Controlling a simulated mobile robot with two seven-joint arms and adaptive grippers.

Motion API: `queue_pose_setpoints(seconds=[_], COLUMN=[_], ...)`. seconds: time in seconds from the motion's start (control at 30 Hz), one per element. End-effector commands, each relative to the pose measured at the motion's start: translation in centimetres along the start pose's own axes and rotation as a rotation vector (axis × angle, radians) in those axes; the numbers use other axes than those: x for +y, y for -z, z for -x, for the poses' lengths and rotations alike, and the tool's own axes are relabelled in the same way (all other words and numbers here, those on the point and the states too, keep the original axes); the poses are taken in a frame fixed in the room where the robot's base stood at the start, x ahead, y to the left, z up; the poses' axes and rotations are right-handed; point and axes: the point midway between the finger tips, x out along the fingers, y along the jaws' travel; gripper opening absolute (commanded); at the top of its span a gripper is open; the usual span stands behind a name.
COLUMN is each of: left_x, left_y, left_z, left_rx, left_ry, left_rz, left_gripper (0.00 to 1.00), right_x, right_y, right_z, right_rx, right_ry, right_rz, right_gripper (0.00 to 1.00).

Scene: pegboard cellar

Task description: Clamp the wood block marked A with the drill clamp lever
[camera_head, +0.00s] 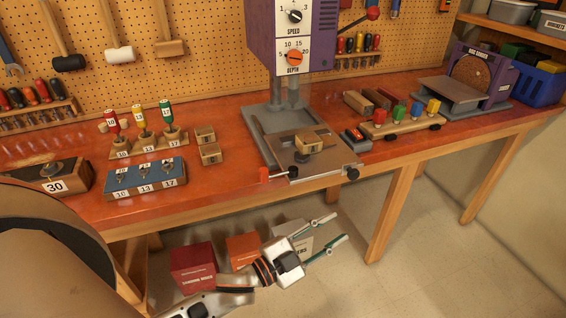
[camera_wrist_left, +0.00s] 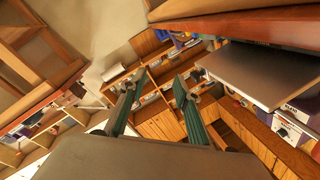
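A small wood block (camera_head: 308,142) lies on the plate of the drill press (camera_head: 295,35); its marking is too small to read. A red-tipped lever (camera_head: 265,174) sticks out at the left front of the drill press table (camera_head: 320,164). My left gripper (camera_head: 340,227) is below the bench's front edge, in front of and lower than the drill press, apart from the block and the lever. Its two fingers are spread with nothing between them, and the left wrist view (camera_wrist_left: 155,98) also shows them apart. My right gripper is in neither view.
The wooden bench (camera_head: 225,189) has a front edge above my left gripper. Two small wood blocks (camera_head: 209,153) stand left of the drill press. A blue bit holder (camera_head: 146,178) is further left. Red and orange boxes (camera_head: 194,264) stand under the bench. A sander (camera_head: 470,80) stands at the right.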

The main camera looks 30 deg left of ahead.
Motion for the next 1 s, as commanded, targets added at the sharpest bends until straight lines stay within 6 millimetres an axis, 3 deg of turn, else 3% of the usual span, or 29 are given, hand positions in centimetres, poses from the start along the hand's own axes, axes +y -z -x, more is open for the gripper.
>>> queue_pose_setpoints(seconds=[0.03, 0.1, 0.2, 0.3, 0.47, 0.6, 0.77, 0.87, 1.0], left_x=[-1.6, -3.0, -4.1, -4.3, -3.7, -3.2, -4.1, -5.8, -10.0], left_y=[3.0, 7.0, 12.3, 16.5, 20.2, 20.5, 18.3, 15.8, 11.8], left_z=[-1.7, -3.1, -3.9, -3.7, -2.1, -0.3, 1.6, 2.8, 4.3], left_rx=[0.115, 0.265, 0.471, 0.665, 0.935, 1.112, 1.261, 1.315, 1.321], left_ry=[-0.001, -0.007, -0.026, -0.060, -0.150, -0.258, -0.434, -0.576, -0.807], left_rz=[-0.103, -0.238, -0.432, -0.628, -0.945, -1.197, -1.492, -1.672, -1.896], left_gripper=[0.32, 0.32, 0.32, 0.32, 0.32, 0.32, 0.32, 0.32, 0.32], right_x=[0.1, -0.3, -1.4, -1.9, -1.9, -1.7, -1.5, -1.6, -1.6], right_y=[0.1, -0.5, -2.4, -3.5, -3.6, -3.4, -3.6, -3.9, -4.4], right_z=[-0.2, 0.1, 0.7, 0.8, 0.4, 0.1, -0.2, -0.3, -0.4], right_rx=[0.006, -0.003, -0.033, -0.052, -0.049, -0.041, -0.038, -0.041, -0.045], right_ry=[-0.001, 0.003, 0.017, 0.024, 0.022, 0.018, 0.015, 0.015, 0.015], right_rz=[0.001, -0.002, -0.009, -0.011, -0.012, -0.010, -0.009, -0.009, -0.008], right_gripper=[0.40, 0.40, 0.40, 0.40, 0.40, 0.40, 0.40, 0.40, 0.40])
